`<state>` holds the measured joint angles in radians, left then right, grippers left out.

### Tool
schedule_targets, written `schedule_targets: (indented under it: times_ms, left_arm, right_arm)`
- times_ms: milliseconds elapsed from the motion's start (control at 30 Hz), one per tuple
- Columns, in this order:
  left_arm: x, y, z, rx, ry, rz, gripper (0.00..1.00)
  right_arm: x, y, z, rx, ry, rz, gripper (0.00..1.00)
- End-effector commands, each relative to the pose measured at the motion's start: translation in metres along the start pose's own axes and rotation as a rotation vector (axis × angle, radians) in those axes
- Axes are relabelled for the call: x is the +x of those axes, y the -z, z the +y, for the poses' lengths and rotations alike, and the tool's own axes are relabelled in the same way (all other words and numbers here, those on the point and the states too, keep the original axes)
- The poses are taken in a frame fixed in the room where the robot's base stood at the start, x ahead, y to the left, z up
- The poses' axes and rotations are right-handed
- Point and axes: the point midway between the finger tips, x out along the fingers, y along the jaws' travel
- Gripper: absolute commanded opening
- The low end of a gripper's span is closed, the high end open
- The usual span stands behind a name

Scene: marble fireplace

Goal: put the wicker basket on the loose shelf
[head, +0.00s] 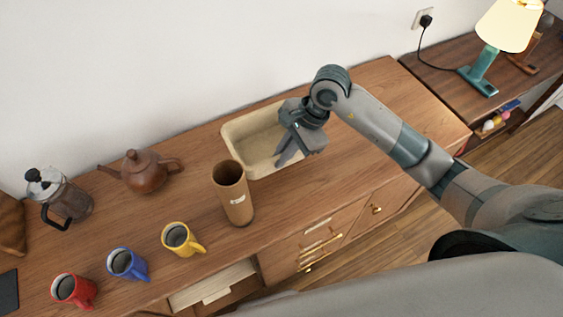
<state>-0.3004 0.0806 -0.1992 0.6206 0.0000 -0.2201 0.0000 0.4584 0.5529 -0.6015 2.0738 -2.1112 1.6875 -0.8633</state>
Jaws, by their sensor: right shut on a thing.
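A shallow, cream, rounded rectangular container (238,129), which I take for the wicker basket, sits on the wooden cabinet top against the wall. Its weave is too small to make out. My right gripper (284,158) reaches down over its right side and is shut on it, with the fingers pointing down near the right wall. The gripper hides part of that wall and the exact grip point. I cannot pick out a loose shelf with certainty. My left gripper is not in view.
A brown cylinder (233,196) stands close in front of the container. A teapot (147,172), a coffee press (66,196) and yellow (181,239), blue (127,264) and red (73,290) mugs stand left. A lamp (488,55) stands far right. The cabinet top right of the container is clear.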

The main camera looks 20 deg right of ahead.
Motion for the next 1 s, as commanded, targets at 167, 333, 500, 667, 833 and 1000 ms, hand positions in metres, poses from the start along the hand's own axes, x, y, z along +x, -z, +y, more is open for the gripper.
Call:
schedule_targets:
  times_ms: [167,333,500,667,833,1000]
  left_arm:
    - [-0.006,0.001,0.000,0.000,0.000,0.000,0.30]
    - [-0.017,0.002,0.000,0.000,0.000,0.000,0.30]
    - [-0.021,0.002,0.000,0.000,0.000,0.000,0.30]
    - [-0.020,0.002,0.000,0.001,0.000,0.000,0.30]
    - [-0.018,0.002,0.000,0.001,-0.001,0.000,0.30]
    - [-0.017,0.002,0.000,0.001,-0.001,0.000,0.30]
  right_arm:
    - [0.004,0.001,0.001,0.001,-0.001,-0.002,0.00]
    - [0.021,0.009,0.004,0.004,-0.003,-0.001,0.00]
    - [0.035,0.014,0.005,0.000,0.000,-0.001,0.00]
    - [0.036,0.015,0.005,-0.001,0.002,0.000,0.00]
    - [0.037,0.016,0.005,-0.001,0.002,0.000,0.00]
    - [0.038,0.016,0.006,0.000,0.000,0.000,0.23]
